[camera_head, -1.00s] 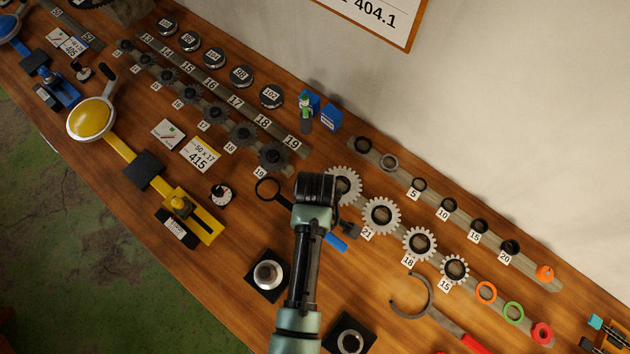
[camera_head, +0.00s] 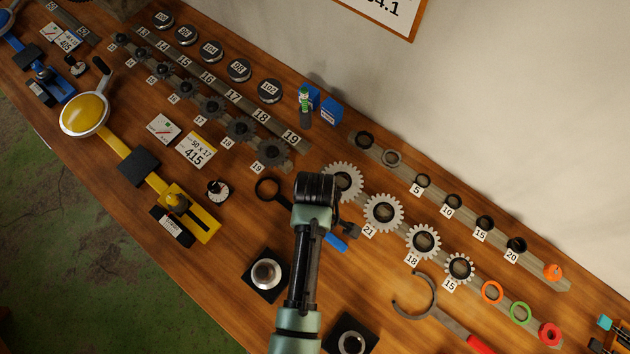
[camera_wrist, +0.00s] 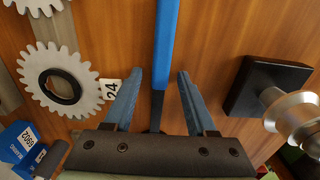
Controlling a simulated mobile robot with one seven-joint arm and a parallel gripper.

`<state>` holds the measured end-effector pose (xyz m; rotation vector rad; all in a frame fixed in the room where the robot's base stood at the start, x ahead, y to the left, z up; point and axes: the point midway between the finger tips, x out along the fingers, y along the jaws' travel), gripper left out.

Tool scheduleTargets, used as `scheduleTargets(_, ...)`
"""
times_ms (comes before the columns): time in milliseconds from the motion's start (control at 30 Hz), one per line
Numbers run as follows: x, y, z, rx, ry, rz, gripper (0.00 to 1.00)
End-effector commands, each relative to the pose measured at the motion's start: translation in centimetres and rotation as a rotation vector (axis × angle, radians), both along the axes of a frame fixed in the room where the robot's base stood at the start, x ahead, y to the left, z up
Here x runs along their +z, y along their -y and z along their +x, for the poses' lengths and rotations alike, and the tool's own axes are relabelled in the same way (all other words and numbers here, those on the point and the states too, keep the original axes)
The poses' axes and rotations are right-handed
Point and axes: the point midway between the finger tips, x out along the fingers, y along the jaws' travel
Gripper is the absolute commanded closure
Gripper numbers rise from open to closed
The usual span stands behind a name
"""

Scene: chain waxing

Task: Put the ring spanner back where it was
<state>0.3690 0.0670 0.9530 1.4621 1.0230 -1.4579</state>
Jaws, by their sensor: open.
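The ring spanner, as I take it, lies on the wooden bench with a black ring end (camera_head: 269,190) and a blue handle (camera_head: 336,242). My arm hides its middle in the head view. In the wrist view its blue handle (camera_wrist: 165,40) runs down from the top edge, with a dark shank below. My gripper (camera_wrist: 172,77) is open, with one finger on each side of the spanner and visible gaps. It also shows in the head view as a dark shape (camera_head: 350,230) beside the blue handle. I cannot tell its exact height.
A row of white gears (camera_head: 383,212) stands to the right of my arm. Black square blocks with metal parts (camera_head: 266,274) stand in front. A hook spanner (camera_head: 428,308) with a red handle lies at the right. Small blue boxes (camera_head: 331,112) stand near the wall.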

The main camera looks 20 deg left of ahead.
Motion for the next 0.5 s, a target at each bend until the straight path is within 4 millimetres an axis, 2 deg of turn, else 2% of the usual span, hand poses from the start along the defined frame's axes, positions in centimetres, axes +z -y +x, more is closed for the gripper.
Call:
scheduleTargets(167,0.7,0.0,0.0,0.000,0.001,0.001,0.43)
scheduleTargets(267,1.8,0.0,0.1,0.000,0.004,0.001,0.43)
scheduleTargets(500,6.5,0.0,0.1,0.000,0.006,0.001,0.43)
